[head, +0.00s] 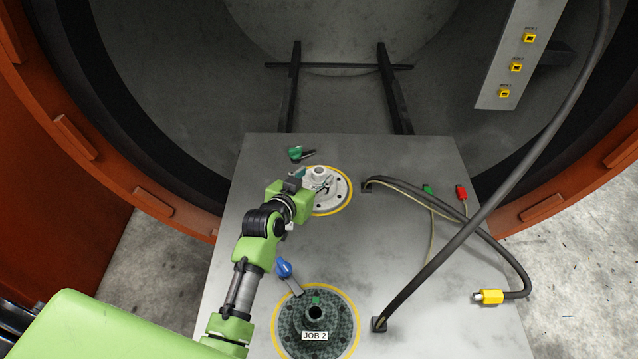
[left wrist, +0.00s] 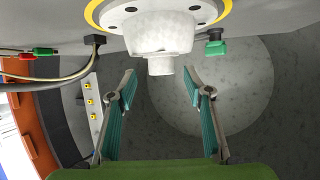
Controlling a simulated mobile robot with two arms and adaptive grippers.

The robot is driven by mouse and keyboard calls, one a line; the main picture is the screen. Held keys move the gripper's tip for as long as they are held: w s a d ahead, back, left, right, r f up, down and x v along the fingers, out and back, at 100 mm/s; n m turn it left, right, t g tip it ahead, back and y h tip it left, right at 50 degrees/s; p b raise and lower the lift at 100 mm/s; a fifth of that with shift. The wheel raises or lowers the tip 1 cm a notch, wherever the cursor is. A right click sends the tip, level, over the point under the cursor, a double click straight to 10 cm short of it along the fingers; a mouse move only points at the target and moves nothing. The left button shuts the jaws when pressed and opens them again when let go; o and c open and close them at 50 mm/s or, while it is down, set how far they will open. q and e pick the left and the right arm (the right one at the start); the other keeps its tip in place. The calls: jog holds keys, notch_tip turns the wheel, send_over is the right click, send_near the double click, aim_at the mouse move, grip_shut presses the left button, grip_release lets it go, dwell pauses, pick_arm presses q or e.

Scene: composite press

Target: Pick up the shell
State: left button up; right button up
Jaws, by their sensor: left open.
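A pale grey flanged part (head: 331,193) with a short upright neck sits in the far yellow ring on the table. A dark woven-textured shell (head: 338,318) labelled "JOB 2" sits in the near yellow ring. My left gripper (head: 322,185) is open at the far pale part and partly hides it. In the left wrist view, the pale part (left wrist: 158,36) and its neck (left wrist: 160,66) lie ahead of my open left gripper (left wrist: 160,88), in line with the gap between the fingers. No contact shows. My right gripper is not in view.
A green fitting (head: 295,153) lies behind the far ring and a blue-handled one (head: 284,268) by the near ring. A thick black hose (head: 455,245) crosses the table's right side, with red (head: 461,192) and yellow (head: 488,297) connectors. The table's middle (head: 290,235) is mostly clear.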

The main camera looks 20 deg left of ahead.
aim_at(319, 170)
pick_arm(q)
jog(key=x, duration=0.4)
jog(key=shift+w+a+r, duration=0.1)
jog(key=shift+w, duration=0.15)
jog(key=shift+r, duration=0.1)
grip_shut()
